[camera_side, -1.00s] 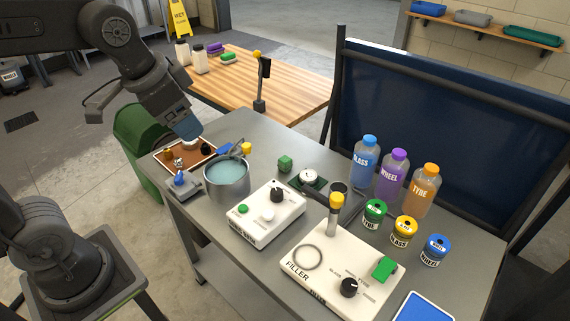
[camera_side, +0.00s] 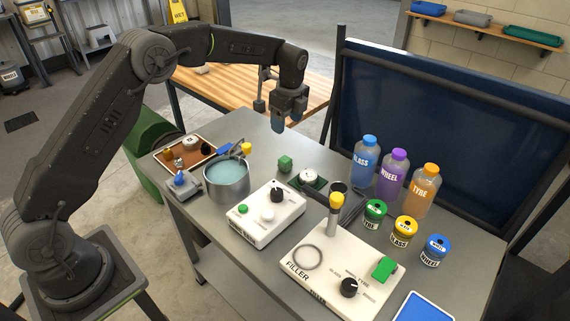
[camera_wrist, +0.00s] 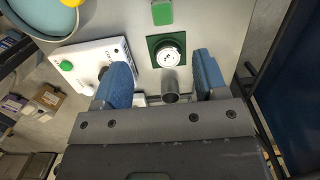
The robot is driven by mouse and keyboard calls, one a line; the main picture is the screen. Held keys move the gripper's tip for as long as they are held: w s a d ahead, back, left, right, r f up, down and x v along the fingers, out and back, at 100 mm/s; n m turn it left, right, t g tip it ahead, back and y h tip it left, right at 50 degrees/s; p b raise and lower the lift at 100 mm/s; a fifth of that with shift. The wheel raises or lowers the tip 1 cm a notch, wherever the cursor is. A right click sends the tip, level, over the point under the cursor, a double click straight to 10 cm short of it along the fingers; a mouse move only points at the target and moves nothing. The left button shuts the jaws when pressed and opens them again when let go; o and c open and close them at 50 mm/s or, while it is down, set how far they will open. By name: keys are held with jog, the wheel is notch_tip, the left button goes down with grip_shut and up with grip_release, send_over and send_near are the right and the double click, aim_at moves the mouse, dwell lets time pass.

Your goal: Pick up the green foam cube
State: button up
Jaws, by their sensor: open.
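The green foam cube (camera_side: 285,163) sits on the grey bench top, left of a round white-topped gauge on a green base. In the wrist view the cube (camera_wrist: 162,13) shows near the top edge, beyond the gauge. My gripper (camera_side: 278,122) is above the bench, higher than the cube and behind it in the side view. In the wrist view my gripper (camera_wrist: 162,82) has its two blue fingers wide apart with nothing held between them. The cube is not between the fingers.
The gauge (camera_side: 308,177) stands close to the cube. A pot of blue-green liquid (camera_side: 228,178) and a white control box (camera_side: 266,215) are nearby. The filler box (camera_side: 340,272), bottles (camera_side: 393,175) and labelled jars (camera_side: 404,230) stand to the right. Bench top behind the cube is clear.

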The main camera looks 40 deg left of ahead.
aim_at(285, 159)
jog(key=f, duration=0.6)
jog(key=a+f, duration=0.1)
jog(key=f, duration=0.2)
jog(key=shift+w+f, duration=0.2)
jog(key=shift+f, duration=2.8)
jog(key=c, duration=1)
jog(key=shift+r, duration=0.1)
notch_tip(285, 159, up, 10)
